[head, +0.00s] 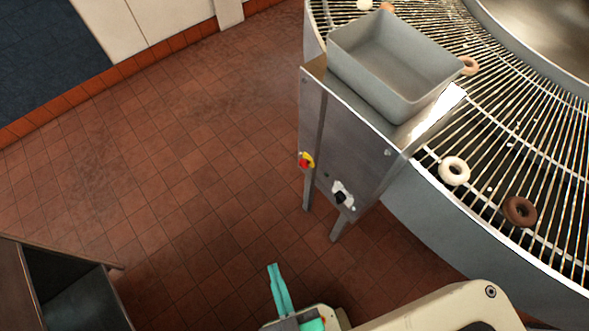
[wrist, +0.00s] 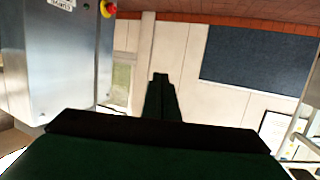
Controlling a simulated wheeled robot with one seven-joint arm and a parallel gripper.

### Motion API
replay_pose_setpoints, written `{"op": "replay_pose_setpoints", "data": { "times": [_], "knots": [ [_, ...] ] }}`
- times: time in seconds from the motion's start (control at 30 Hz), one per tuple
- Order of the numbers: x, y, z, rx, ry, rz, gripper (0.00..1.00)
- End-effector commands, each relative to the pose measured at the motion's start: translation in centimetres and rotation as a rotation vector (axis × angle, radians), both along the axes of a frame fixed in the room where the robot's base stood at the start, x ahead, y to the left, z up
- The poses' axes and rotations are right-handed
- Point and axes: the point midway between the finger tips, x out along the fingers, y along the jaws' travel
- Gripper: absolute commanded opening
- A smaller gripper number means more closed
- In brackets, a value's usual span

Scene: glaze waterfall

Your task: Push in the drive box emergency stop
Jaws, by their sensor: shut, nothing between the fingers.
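The drive box (head: 345,140) is a grey metal cabinet on legs beside the curved conveyor. Its emergency stop (head: 306,161) is a red button on a yellow base, on the box's left side in the head view. The stop also shows at the top left of the wrist view (wrist: 107,9), on the edge of the metal box (wrist: 65,60). My gripper (head: 274,268) has teal fingers, closed together and empty. The closed fingers (wrist: 160,78) also show dark in the wrist view.
A grey bin (head: 385,75) sits on top of the box. A black switch on a white plate (head: 342,194) is on the box's front. The wire conveyor (head: 490,150) carries several donuts. A dark open cabinet (head: 60,285) stands at lower left. The tiled floor between is clear.

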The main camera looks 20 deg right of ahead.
Motion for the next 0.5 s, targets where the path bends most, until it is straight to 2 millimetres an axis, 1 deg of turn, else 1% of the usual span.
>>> {"op": "replay_pose_setpoints", "data": {
  "times": [0.07, 0.17, 0.27, 0.3, 0.37, 0.4, 0.47, 0.5],
  "knots": [
    [0.1, 0.1, -0.7, -0.016, 0.010, 0.008, 0.00],
    [0.5, 0.6, -3.3, -0.078, 0.054, 0.040, 0.00],
    [1.1, 1.3, -8.2, -0.199, 0.137, 0.101, 0.00],
    [1.5, 1.6, -10.6, -0.263, 0.178, 0.131, 0.00],
    [2.0, 1.9, -14.3, -0.370, 0.244, 0.182, 0.00],
    [2.4, 2.0, -16.8, -0.445, 0.290, 0.216, 0.00],
    [3.0, 2.0, -20.3, -0.558, 0.355, 0.265, 0.00],
    [3.5, 1.9, -22.5, -0.632, 0.397, 0.297, 0.00]
  ]
}}
